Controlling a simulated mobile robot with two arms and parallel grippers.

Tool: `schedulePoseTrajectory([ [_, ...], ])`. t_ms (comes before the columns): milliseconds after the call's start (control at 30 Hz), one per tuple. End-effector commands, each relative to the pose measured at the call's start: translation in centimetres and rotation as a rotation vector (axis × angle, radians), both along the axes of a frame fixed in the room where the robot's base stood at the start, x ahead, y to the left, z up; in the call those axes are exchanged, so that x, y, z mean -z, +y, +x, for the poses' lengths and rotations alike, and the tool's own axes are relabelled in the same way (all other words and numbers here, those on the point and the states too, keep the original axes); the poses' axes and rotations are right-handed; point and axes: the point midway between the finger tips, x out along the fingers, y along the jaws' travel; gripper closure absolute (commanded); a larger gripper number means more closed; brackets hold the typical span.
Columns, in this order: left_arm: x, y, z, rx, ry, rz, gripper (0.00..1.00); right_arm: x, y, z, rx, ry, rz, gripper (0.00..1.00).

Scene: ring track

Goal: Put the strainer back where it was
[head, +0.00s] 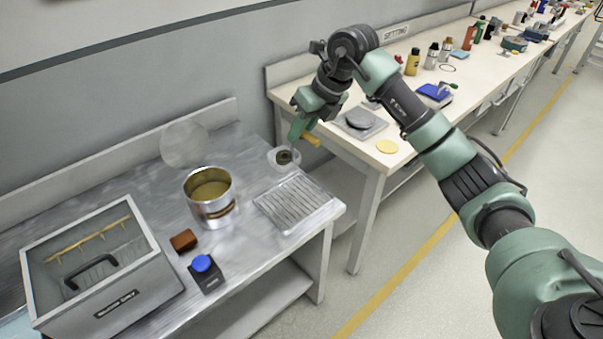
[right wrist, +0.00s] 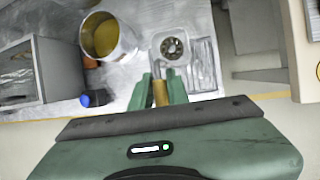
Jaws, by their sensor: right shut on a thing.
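My right gripper (head: 301,130) is shut on the tan handle (head: 311,139) of the strainer. Its green fingers (right wrist: 160,90) also show in the right wrist view, with the handle (right wrist: 160,95) between them. The strainer's round dark head (head: 284,157) is at a pale bowl-like rim (head: 273,153), by the back right of the metal bench. In the right wrist view the dark perforated head (right wrist: 172,47) lies within the pale round shape. I cannot tell whether it rests there or hovers just above. My left gripper is not in view.
A ribbed metal rack (head: 297,203) lies just in front of the strainer. An open can (head: 210,196) with yellowish contents stands to the left. A grey box (head: 100,265), brown block (head: 184,240) and blue-topped button (head: 203,265) are further left. A white bench (head: 350,150) stands right.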

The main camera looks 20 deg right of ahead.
Motion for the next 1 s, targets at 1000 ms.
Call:
schedulePoseTrajectory([
  [1000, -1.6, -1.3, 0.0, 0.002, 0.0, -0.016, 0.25, 12.4, 0.0, 0.1, 0.001, -0.006, 0.002, 1.0],
])
